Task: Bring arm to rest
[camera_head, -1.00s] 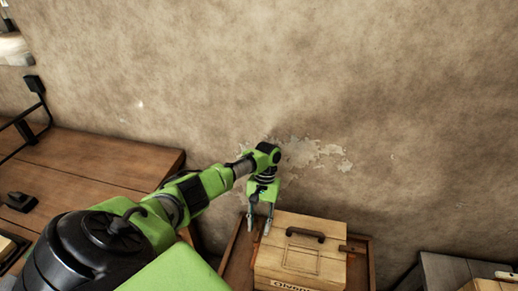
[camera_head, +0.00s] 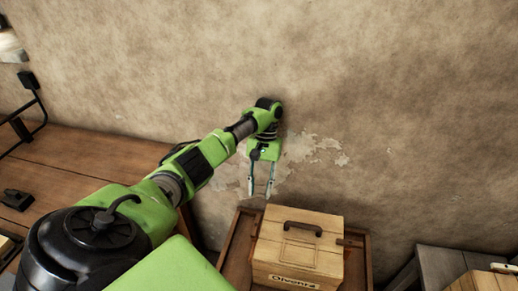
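My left arm comes in from the left, green and black. My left gripper (camera_head: 261,191) points down in front of the wall, above the back left of a wooden box (camera_head: 298,249). Its two fingers are spread apart with nothing between them, and they are clear of the box. The box has a dark handle on its lid and lettering on its front. My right gripper is not in view.
The box stands on a brown wooden table (camera_head: 237,245). A wooden workbench (camera_head: 95,165) is at the left, with a small black object (camera_head: 17,199) on it. A grey surface (camera_head: 440,268) is at the lower right. The stained wall (camera_head: 390,120) is behind.

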